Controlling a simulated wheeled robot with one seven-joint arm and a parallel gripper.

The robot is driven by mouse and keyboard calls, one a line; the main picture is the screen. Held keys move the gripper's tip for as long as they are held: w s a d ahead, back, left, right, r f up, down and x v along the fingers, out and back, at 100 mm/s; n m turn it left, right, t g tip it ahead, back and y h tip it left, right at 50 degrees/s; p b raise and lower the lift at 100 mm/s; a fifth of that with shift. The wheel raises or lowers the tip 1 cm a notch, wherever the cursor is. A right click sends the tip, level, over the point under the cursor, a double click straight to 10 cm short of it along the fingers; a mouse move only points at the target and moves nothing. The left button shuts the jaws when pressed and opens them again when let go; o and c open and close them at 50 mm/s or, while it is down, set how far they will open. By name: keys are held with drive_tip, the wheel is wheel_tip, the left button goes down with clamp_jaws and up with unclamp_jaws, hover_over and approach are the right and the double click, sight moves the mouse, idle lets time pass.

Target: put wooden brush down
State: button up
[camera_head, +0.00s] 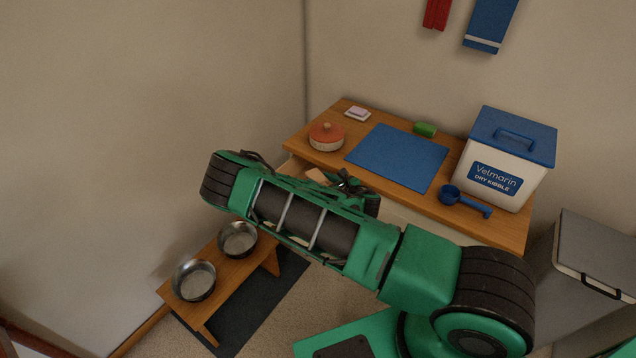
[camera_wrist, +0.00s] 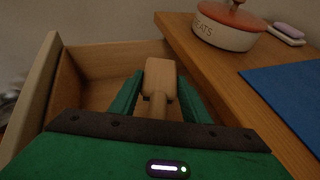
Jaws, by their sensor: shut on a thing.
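The wooden brush (camera_wrist: 160,76) is a pale wooden piece with a broad end and a narrower neck. My gripper (camera_wrist: 160,88) is shut on it, with a green finger on each side. In the wrist view the brush shows over the inside of an open wooden drawer (camera_wrist: 97,62). I cannot tell whether it touches the drawer floor. In the head view my gripper (camera_head: 348,184) is at the front left of the wooden cabinet top (camera_head: 398,190), and my arm hides most of the drawer.
On the cabinet top are a red-lidded treats pot (camera_head: 326,137), a blue mat (camera_head: 398,156), a green item (camera_head: 425,129), a soap-like block (camera_head: 358,113), a blue scoop (camera_head: 465,201) and a kibble bin (camera_head: 499,177). Metal bowls (camera_head: 194,280) stand on a low bench at left.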

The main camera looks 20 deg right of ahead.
drive_tip(key=shift+f, duration=0.55)
drive_tip(key=o, duration=0.8)
drive_tip(key=shift+r, duration=0.1)
drive_tip(key=shift+r, duration=0.45)
drive_tip(key=v, duration=1.2)
drive_tip(key=shift+s, duration=0.1)
